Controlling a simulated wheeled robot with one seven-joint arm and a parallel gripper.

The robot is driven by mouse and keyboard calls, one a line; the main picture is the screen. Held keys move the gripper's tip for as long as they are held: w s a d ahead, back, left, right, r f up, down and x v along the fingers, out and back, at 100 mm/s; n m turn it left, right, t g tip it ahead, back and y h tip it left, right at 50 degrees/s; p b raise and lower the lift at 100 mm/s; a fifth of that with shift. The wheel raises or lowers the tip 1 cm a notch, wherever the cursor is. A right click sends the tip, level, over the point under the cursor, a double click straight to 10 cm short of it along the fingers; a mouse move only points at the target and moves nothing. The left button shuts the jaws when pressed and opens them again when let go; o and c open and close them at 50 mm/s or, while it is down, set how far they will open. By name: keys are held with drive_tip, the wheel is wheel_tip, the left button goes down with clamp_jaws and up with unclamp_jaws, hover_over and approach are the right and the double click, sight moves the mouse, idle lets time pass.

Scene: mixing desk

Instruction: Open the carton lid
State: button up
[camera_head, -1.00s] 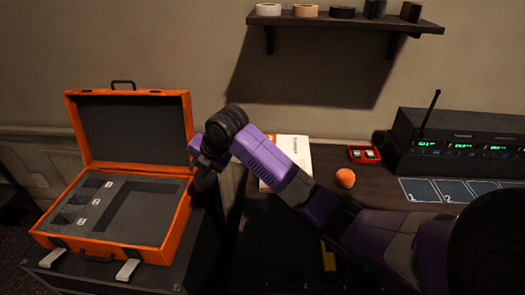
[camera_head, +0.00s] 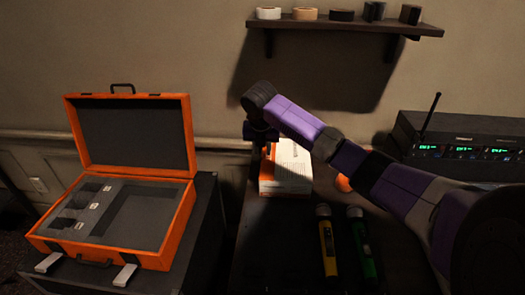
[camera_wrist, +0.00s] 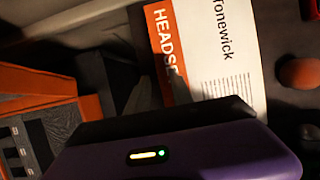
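The carton (camera_head: 291,168) is a white and orange box on the dark desk, left of the arm.
An open orange case (camera_head: 182,219) with foam slots stands at left. A yellow microphone (camera_head: 327,250) and a green one (camera_head: 362,248) lie in front of the carton. An orange ball (camera_wrist: 300,73) is right of it. A radio rack (camera_head: 455,135) stands at right. A shelf (camera_head: 345,27) hangs above.

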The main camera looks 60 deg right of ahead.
drive_tip(key=shift+w+d+f, duration=0.1)
drive_tip(key=shift+d+f, duration=0.1)
drive_tip(key=shift+f, duration=0.4)
clamp_jaws()
idle(1.1)
